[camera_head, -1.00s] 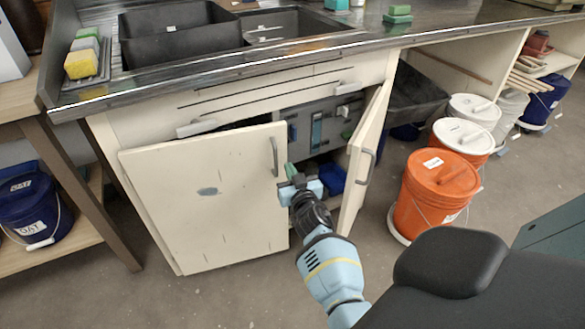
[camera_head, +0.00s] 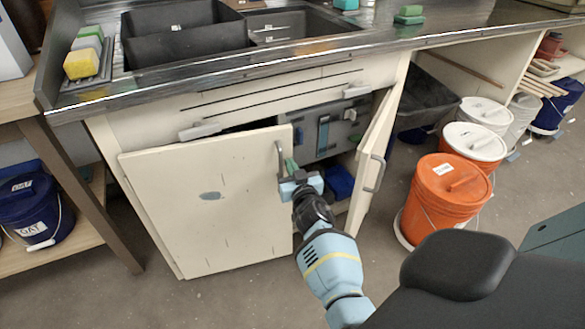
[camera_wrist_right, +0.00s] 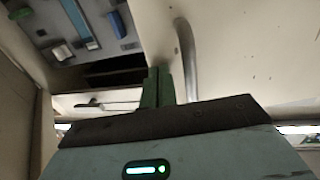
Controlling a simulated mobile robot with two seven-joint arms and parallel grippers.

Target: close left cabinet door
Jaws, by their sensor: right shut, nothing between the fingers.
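The left cabinet door (camera_head: 215,210) is a cream panel below the sink, standing partly open. Its grey bar handle (camera_head: 281,158) is near its right edge. My right gripper (camera_head: 290,166) is at that edge, close to the handle, with its fingers shut and empty. In the right wrist view the shut green fingers (camera_wrist_right: 157,88) point up beside the handle (camera_wrist_right: 187,62) and the door's inner or outer face (camera_wrist_right: 240,50); I cannot tell whether they touch. My left gripper is not in view.
The right cabinet door (camera_head: 372,158) also stands open, to the right of my right gripper. A blue bin (camera_head: 339,182) is inside the cabinet. Orange and white buckets (camera_head: 443,195) stand on the floor at the right. The counter edge (camera_head: 250,68) overhangs the doors.

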